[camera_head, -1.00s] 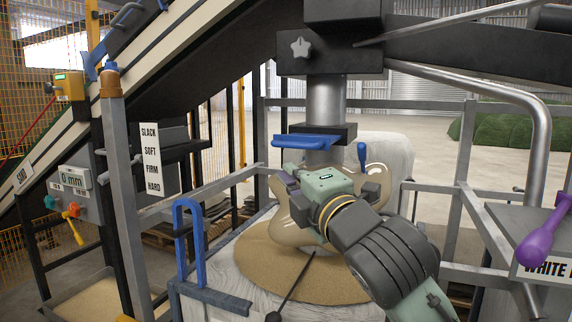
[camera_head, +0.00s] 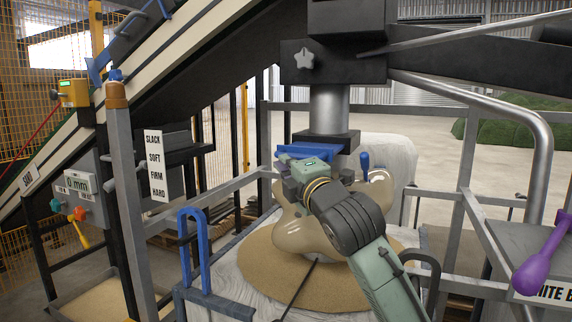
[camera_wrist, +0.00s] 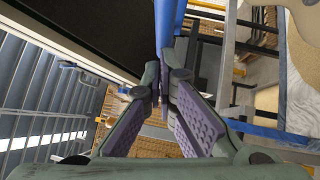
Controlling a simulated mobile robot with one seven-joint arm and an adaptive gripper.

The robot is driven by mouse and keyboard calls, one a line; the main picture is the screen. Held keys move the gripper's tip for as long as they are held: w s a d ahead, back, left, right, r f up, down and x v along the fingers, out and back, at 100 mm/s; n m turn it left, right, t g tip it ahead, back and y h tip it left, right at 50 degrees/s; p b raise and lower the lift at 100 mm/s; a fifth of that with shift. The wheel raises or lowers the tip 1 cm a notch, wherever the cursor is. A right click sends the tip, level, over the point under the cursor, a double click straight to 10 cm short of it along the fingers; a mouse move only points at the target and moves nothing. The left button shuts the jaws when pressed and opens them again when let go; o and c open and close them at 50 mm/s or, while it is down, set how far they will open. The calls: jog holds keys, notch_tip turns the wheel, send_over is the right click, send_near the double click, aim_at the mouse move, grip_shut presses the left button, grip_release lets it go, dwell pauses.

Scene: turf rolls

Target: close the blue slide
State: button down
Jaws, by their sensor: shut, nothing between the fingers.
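The blue slide (camera_head: 300,151) is a flat plate at the black block (camera_head: 335,141) under the grey spout, and it sticks out to the left. My gripper (camera_head: 285,170) is just below and in front of it, hiding part of its lower edge. In the wrist view my gripper's purple-padded fingers (camera_wrist: 162,75) are shut with nothing between them. A blue bar (camera_wrist: 166,22), likely the slide, rises just beyond the fingertips. I cannot tell whether they touch it.
A blue hooped handle (camera_head: 194,240) stands at front left, a small blue lever (camera_head: 365,161) right of the spout. Grey rails (camera_head: 464,180) surround the area. A purple handle (camera_head: 541,258) is at far right.

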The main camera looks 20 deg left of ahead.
jog(key=w+p, duration=0.3)
jog(key=w, duration=0.9)
jog(key=shift+w+d, duration=0.3)
jog(key=shift+w, duration=0.05)
jog(key=shift+r, duration=0.1)
